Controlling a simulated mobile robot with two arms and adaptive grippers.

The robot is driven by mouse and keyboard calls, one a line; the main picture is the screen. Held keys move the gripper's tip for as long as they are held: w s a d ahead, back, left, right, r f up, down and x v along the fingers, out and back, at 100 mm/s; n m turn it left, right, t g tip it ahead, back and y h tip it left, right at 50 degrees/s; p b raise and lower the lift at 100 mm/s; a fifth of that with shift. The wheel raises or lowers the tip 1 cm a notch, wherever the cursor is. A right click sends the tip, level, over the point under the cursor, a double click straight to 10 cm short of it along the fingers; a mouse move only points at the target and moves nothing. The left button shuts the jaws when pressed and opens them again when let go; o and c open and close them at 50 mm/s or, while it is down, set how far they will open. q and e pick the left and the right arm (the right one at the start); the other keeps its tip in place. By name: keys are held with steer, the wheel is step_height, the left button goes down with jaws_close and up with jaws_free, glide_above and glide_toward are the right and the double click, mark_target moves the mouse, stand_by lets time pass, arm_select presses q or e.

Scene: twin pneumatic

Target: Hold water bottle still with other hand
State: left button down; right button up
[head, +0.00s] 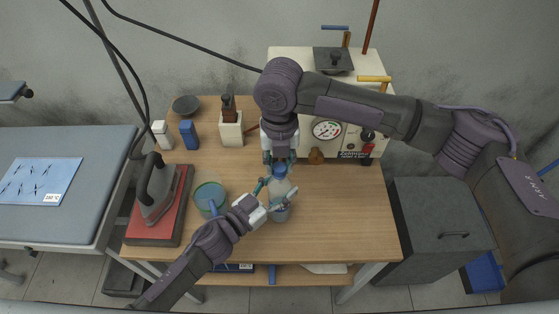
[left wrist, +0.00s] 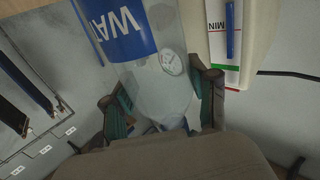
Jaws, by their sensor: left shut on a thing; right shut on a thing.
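The water bottle (head: 282,189), clear with a blue cap (head: 279,171), stands upright on the wooden table. My left gripper (head: 266,199) comes in from the lower left and is shut around the bottle's body. In the left wrist view the clear bottle (left wrist: 160,84) with its blue label (left wrist: 122,24) lies between the two fingers of the left gripper (left wrist: 165,108). My right gripper (head: 279,160) points down from above and is shut on the cap. The gripper hides part of the cap.
An iron (head: 155,190) on a red pad (head: 147,225) and a teal-rimmed bowl (head: 209,192) stand left of the bottle. A cream machine with a gauge (head: 327,130) stands behind. Small containers (head: 189,134) line the back left. The table's front right is clear.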

steer(key=m, duration=2.1)
steer(key=shift+s, duration=0.1)
steer(key=m, duration=0.5)
steer(key=shift+m, duration=0.4)
steer(key=m, duration=0.5)
steer(key=shift+m, duration=0.3)
steer(key=m, duration=1.8)
steer(key=shift+f, duration=0.1)
steer(key=o, duration=0.8)
steer(key=shift+c, duration=0.2)
